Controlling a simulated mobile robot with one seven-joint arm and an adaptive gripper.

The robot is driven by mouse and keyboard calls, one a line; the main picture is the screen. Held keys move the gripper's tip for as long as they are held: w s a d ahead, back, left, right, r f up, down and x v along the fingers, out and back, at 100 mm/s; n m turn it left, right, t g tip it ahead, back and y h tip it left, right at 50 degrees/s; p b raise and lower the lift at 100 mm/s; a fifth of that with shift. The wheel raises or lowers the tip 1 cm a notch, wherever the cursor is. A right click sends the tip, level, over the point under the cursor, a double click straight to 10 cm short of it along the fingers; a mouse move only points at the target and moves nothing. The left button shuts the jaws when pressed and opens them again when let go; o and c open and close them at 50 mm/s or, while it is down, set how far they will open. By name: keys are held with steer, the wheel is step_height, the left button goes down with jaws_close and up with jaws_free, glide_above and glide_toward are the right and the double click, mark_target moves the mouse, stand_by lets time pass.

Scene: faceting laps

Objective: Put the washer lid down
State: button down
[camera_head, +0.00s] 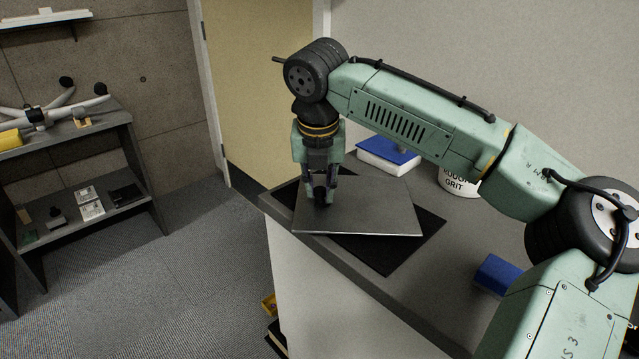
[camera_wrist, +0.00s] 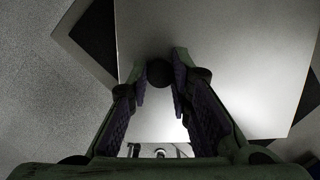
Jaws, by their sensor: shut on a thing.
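The washer lid (camera_head: 375,212) is a flat grey square plate over a black mat (camera_head: 420,238) on the counter. My gripper (camera_head: 321,200) points down at the lid's left part and is shut on its dark round knob. In the wrist view the knob (camera_wrist: 159,73) sits between the two fingertips, and the lid (camera_wrist: 230,60) spreads beyond it. The lid lies at an angle to the mat, whose black corners show past its edges. I cannot tell whether the lid touches the mat or hangs just above it.
A white tub with a blue top (camera_head: 388,155) and a white bucket marked GRIT (camera_head: 458,182) stand at the counter's back. A blue block (camera_head: 497,274) lies at the right. The counter (camera_head: 345,268) drops to the floor at the left. A shelf unit (camera_head: 85,165) stands far left.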

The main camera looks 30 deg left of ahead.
steer(key=c, duration=1.5)
jaws_free()
steer(key=shift+o, duration=0.2)
steer(key=v, duration=1.2)
steer(key=shift+b, duration=0.3)
steer(key=shift+w, duration=0.1)
